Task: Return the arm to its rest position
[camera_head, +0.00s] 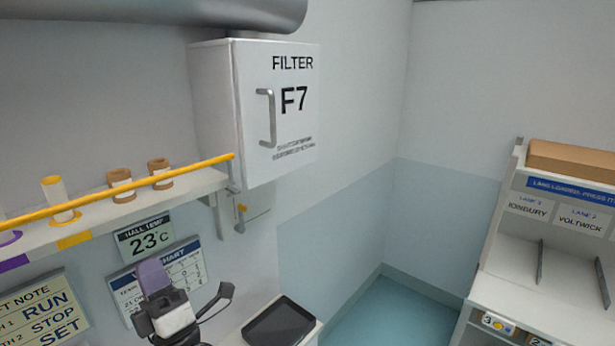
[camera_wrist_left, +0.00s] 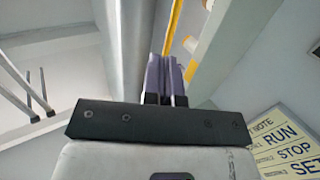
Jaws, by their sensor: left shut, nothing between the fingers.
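My left gripper (camera_head: 153,275) shows in the head view at the lower left, with purple fingers pointing up. It is in front of the wall chart and below the shelf. In the left wrist view its fingers (camera_wrist_left: 167,78) are together, with nothing between them. My right gripper is in neither view.
A shelf (camera_head: 200,187) with a yellow rail (camera_head: 150,180) and cardboard cores (camera_head: 121,184) runs above my left gripper. The filter cabinet (camera_head: 219,110) hangs on the wall beyond. A black tray (camera_head: 279,321) lies to the right. A lane rack (camera_head: 500,275) stands far right.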

